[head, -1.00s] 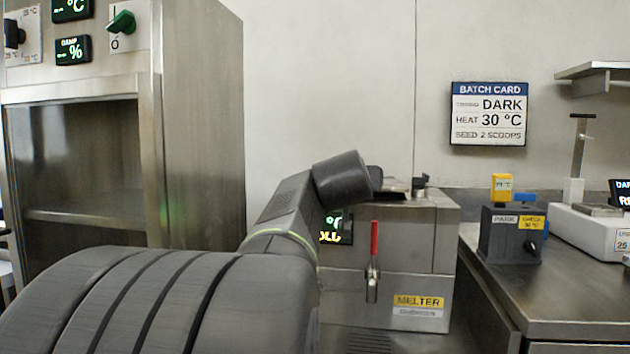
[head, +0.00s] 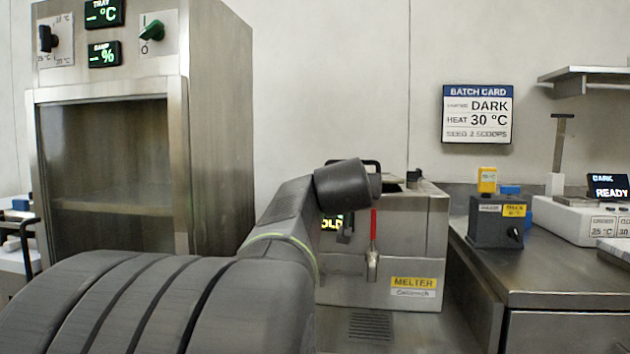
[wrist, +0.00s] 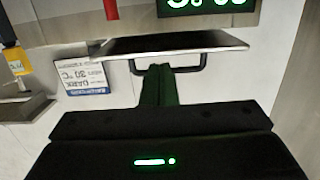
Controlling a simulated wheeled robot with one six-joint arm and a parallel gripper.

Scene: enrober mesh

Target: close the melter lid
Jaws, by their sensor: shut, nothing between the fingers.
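The steel melter (head: 381,281) stands at the centre of the head view, with a red-handled tap and a yellow label. A dark opening (head: 394,188) shows in its top, so its lid does not fully cover it. A black loop handle (head: 368,162) rises behind my arm. In the wrist view, which is upside down, the lid (wrist: 170,43) is a flat plate with a black handle (wrist: 168,70). My gripper (wrist: 158,70) is shut and empty, its tips close to the handle; contact cannot be told. In the head view my arm hides part of the lid.
A steel cabinet (head: 220,130) stands at the left. A steel counter (head: 540,265) at the right holds a dark box with a yellow top (head: 492,220) and a white scale (head: 565,215). A batch card (head: 477,115) hangs on the wall.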

